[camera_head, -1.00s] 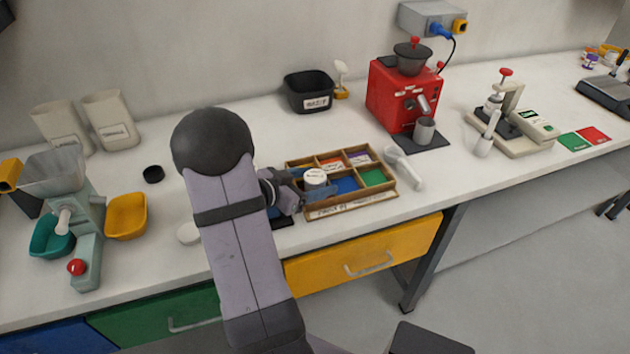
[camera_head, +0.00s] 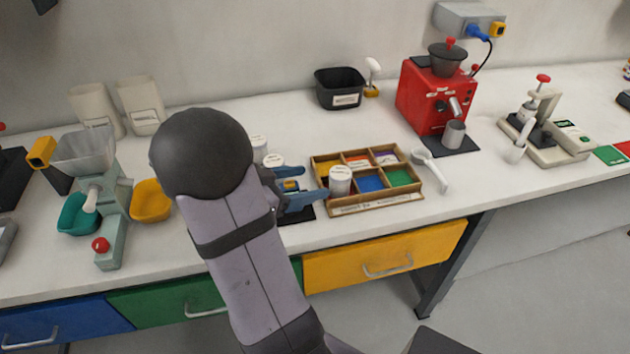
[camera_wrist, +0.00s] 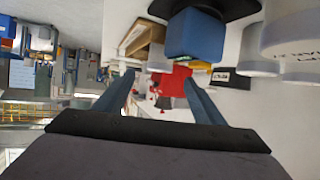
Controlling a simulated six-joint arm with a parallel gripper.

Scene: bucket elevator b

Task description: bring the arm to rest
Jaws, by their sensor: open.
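My gripper (camera_head: 308,192) is at the end of my arm, just left of the wooden tray (camera_head: 376,206) in the head view. Its two blue fingers are apart, with nothing held between them. In the wrist view the open fingers of my gripper (camera_wrist: 156,84) also show a clear gap. A white lidded canister (camera_head: 340,181) stands upright at the tray's front left compartment, close to the fingertips. Whether a finger touches it, I cannot tell. My arm hides part of the counter behind it.
Other white canisters (camera_head: 258,148) stand behind my gripper. A white scoop (camera_head: 432,168) lies right of the tray. The red grinder (camera_head: 424,97) and black bin (camera_head: 340,89) are farther back. A yellow bowl (camera_head: 151,202) and green-grey machine (camera_head: 112,207) stand left of my arm.

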